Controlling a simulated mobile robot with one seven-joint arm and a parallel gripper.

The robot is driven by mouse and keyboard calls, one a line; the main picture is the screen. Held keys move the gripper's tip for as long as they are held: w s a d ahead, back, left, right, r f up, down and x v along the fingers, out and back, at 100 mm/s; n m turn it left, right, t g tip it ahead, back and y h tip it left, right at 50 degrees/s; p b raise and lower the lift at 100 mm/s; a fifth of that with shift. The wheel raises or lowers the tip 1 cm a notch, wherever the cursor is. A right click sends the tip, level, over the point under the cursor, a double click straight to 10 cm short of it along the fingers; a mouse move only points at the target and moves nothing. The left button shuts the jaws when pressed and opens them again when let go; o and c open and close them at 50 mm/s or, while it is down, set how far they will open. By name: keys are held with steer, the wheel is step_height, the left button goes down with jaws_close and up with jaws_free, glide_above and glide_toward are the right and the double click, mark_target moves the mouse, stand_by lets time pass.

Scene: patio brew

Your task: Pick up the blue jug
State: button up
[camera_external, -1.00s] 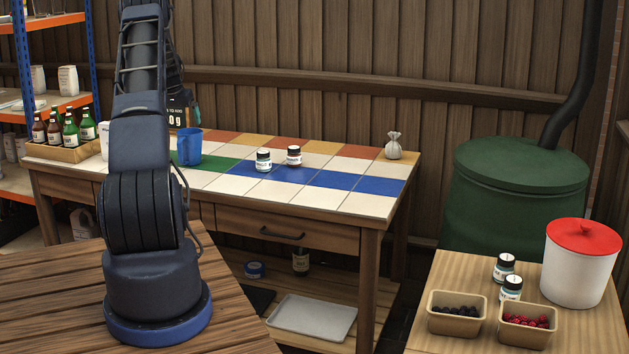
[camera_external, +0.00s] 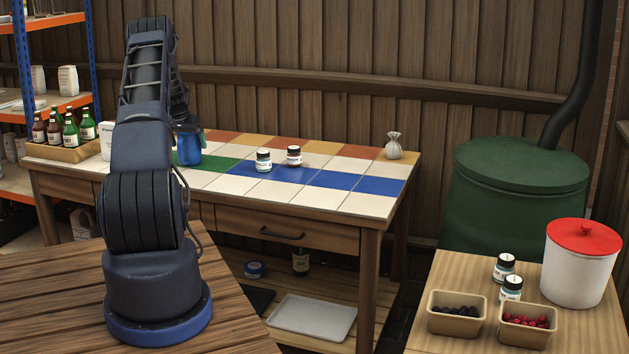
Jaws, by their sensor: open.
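The blue jug (camera_external: 189,151) stands upright on the tiled worktop (camera_external: 355,205), left of its middle, just right of my forearm. My gripper (camera_external: 187,129) is at the jug's upper part, and its dark body hides the jug's rim. My arm hides much of the gripper, and its fingers are hard to make out. The jaws are open. I cannot tell whether they touch the jug or are around it. The jug's handle is not clearly visible.
Two small white jars with dark lids (camera_external: 263,160) (camera_external: 294,156) and a small grey sack (camera_external: 394,146) stand right of the jug. A crate of bottles (camera_external: 58,152) and a white package (camera_external: 106,144) are at the left.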

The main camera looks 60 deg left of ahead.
steer(key=c, duration=1)
steer(key=shift+r, duration=0.1)
